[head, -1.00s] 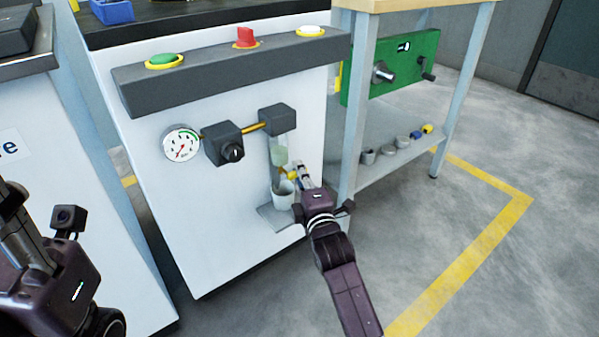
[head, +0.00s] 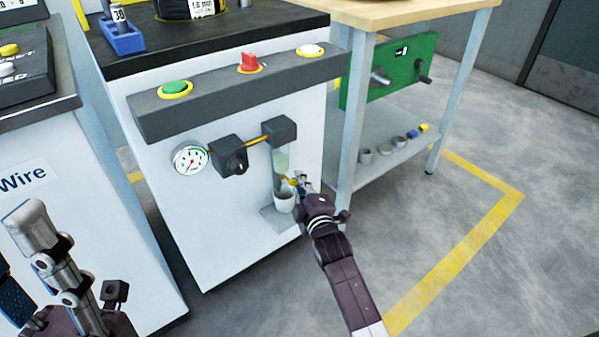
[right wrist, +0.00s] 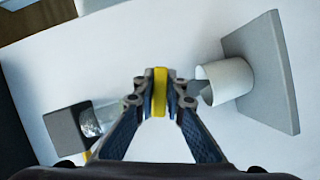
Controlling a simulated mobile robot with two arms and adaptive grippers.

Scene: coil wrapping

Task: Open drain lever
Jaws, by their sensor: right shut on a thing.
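The yellow drain lever (head: 292,182) is below the clear filter bowl (head: 281,160) on the front of the white cabinet. In the right wrist view the yellow lever (right wrist: 160,92) stands between my fingertips. My right gripper (head: 302,184) is shut on it; the wrist view also shows this gripper (right wrist: 160,98). A light cup (head: 284,202) stands on a small grey shelf beneath the bowl; the cup (right wrist: 226,80) lies just right of my fingers in the wrist view. My left gripper (head: 32,225) is at the lower left, away from the lever; its jaw opening is unclear.
A pressure gauge (head: 190,159) and a black regulator (head: 229,155) sit left of the bowl. A dark panel with green (head: 175,88), red (head: 250,62) and white (head: 310,50) controls is above. A workbench leg (head: 354,125) stands close right of the cabinet. Floor at right is clear.

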